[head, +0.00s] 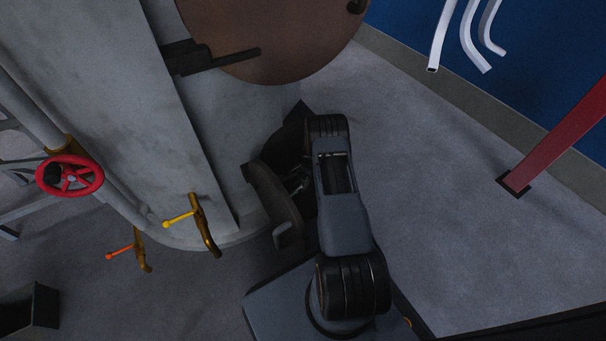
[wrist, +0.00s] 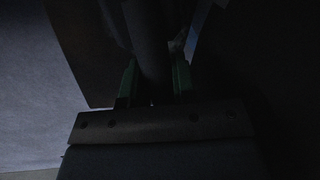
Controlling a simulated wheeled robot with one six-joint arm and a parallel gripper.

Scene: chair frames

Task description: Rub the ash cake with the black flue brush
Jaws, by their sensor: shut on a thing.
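My gripper (wrist: 155,78) shows in the dim wrist view, its two green fingers closed on either side of a dark round shaft. The shaft looks like the handle of the black flue brush (wrist: 146,38); it runs away from the fingers toward the top of the picture. The brush's bristle end is not clear in the dark. In the head view my arm reaches to the dark lower part of the grey boiler, and my gripper cannot be made out there. I cannot pick out the ash cake in either view.
The grey boiler (head: 125,110) fills the left, with a round brown door (head: 275,35) above. A red handwheel (head: 70,175) and a yellow-handled valve (head: 205,225) stick out on its left. A red post (head: 560,142) stands at right. The floor (head: 430,190) between is clear.

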